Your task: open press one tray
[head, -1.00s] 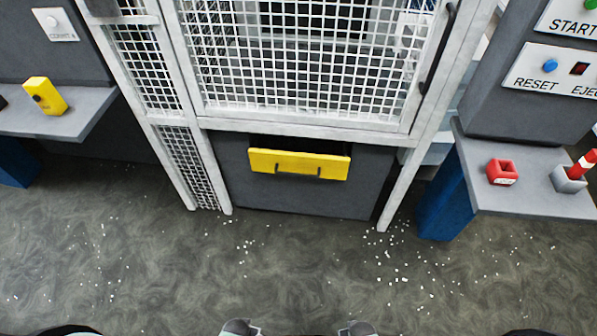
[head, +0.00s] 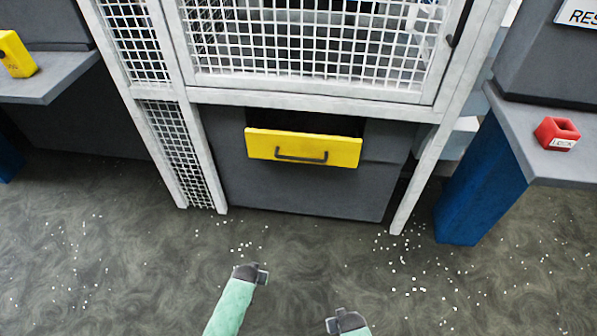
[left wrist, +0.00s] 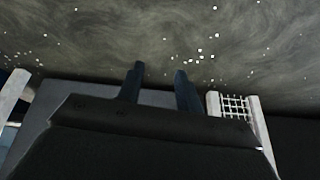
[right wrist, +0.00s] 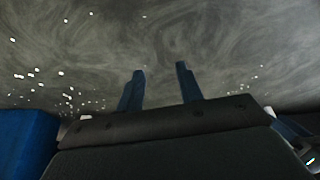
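The tray of the press shows in the head view as a yellow front panel (head: 258,145) with a dark bar handle (head: 301,158). It sits in the dark grey press base (head: 300,192), below the mesh door. A dark gap shows above the panel; how far the tray is out I cannot tell. My left gripper (head: 262,272) is low in the head view, below and apart from the handle. It is open and empty in the left wrist view (left wrist: 160,78). My right gripper (head: 345,318) is at the bottom edge, and is open and empty in the right wrist view (right wrist: 160,78).
A white mesh guard (head: 310,50) with white posts frames the press. Grey shelves stand either side, with a yellow block (head: 15,55) left and a red lock block (head: 557,134) right, above a blue leg (head: 480,190). White foam bits litter the otherwise clear floor.

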